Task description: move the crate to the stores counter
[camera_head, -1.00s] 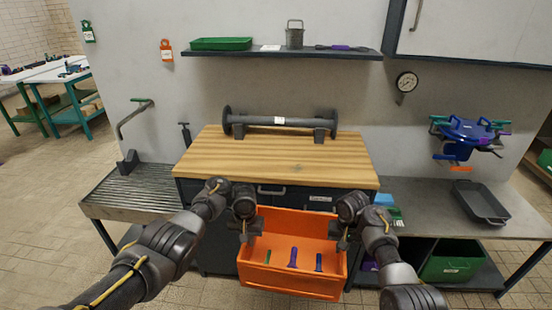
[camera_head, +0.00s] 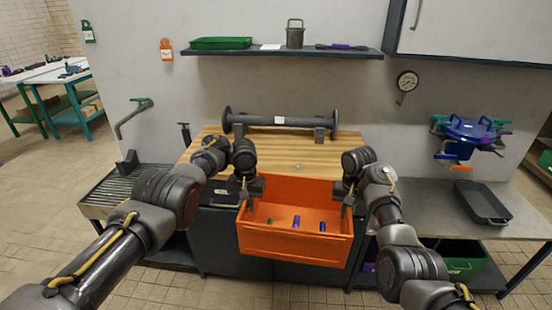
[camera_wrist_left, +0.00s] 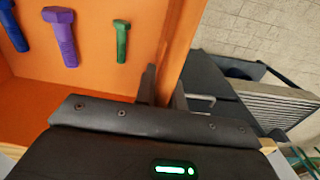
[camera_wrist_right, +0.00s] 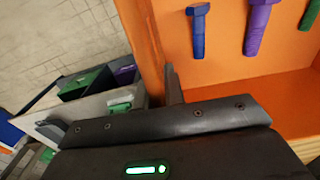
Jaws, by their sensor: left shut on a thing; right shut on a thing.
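The orange crate (camera_head: 295,246) is held between my two grippers in front of the wooden-topped bench (camera_head: 325,150). It holds a green bolt (camera_wrist_left: 122,40), a purple bolt (camera_wrist_left: 62,38) and a blue bolt (camera_wrist_right: 198,30). My left gripper (camera_head: 250,192) is shut on the crate's left side wall, which also shows in the left wrist view (camera_wrist_left: 185,45). My right gripper (camera_head: 346,195) is shut on its right side wall. The crate's back edge overlaps the bench's front edge in the head view. Its underside is hidden, so I cannot tell whether it touches the bench.
A grey flanged pipe (camera_head: 280,121) lies on stands along the back of the bench. A grey side counter (camera_head: 425,205) to the right carries a dark tray (camera_head: 482,203). A green bin (camera_head: 462,262) stands below. A ribbed drain table (camera_head: 125,188) is at left.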

